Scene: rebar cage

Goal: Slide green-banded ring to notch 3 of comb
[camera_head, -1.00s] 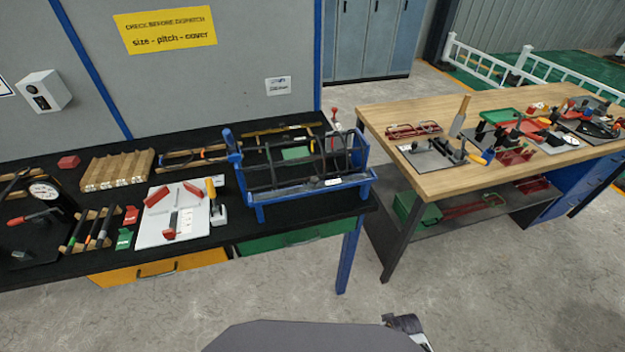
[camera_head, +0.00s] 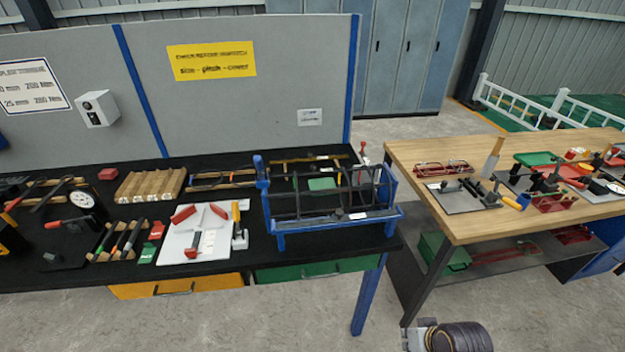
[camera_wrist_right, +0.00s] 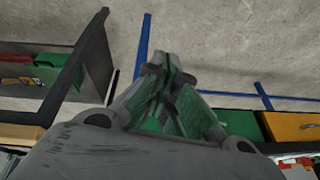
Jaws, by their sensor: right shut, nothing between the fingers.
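The rebar cage sits in a blue frame (camera_head: 335,221) at the right end of the black bench. A green patch (camera_head: 322,184) shows inside or behind the frame. I cannot pick out a green band on any ring, nor the comb's notches. In the right wrist view my right gripper (camera_wrist_right: 165,66) is shut and empty, pointing out over the floor. Part of my right arm shows at the bottom of the head view, well in front of the bench. My left gripper is not in view.
The black bench (camera_head: 215,275) also holds a wooden block rack (camera_head: 150,186), a white board (camera_head: 195,243) and hand tools. A wooden table (camera_head: 440,205) with trays and tools stands to the right, across a gap. The floor in front is clear.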

